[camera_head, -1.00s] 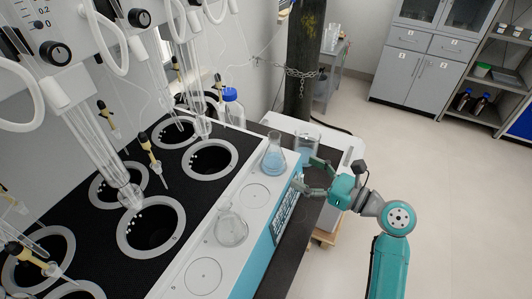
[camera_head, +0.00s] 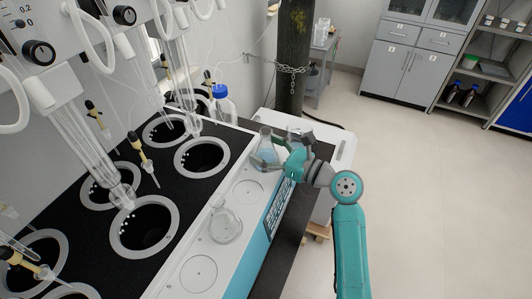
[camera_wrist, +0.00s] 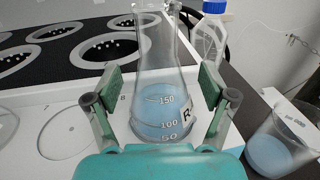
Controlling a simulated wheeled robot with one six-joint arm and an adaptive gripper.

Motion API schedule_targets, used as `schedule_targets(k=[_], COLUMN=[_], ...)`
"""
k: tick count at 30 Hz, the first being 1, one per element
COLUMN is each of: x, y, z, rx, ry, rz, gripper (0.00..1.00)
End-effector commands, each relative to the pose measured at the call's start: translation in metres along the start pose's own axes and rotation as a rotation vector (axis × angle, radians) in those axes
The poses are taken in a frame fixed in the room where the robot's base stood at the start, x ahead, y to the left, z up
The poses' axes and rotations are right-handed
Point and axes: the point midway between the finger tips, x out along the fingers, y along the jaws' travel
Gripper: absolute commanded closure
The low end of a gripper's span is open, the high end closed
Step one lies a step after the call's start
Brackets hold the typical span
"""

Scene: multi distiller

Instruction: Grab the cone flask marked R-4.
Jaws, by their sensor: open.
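The cone flask (camera_wrist: 162,98) holds pale blue liquid and stands upright on the white front ledge of the distiller. Its label is partly visible and starts with "R"; the rest is cut off by the curve of the glass. My gripper (camera_wrist: 160,92) is open, with one green-padded finger on each side of the flask's body. A gap shows between each pad and the glass in the wrist view. In the head view the flask (camera_head: 266,146) is partly hidden by my gripper (camera_head: 270,158).
A beaker with blue liquid (camera_wrist: 272,148) stands to the right, lower than the ledge. An empty round flask (camera_head: 225,226) stands nearer on the ledge. A blue-capped bottle (camera_head: 222,103) is behind. Black heating wells lie to the left.

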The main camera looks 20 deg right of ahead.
Motion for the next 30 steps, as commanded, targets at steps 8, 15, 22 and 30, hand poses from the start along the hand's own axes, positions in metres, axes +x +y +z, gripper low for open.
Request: schedule_targets(k=[8,15,22,30], x=[0.000,0.000,0.000,0.000], y=[0.000,0.000,0.000,0.000], z=[0.000,0.000,0.001,0.010], rx=[0.000,-0.001,-0.001,-0.002], ry=[0.000,-0.001,-0.001,-0.001], rz=[0.000,0.000,0.000,0.001], gripper=[0.50,0.88,0.88,0.88])
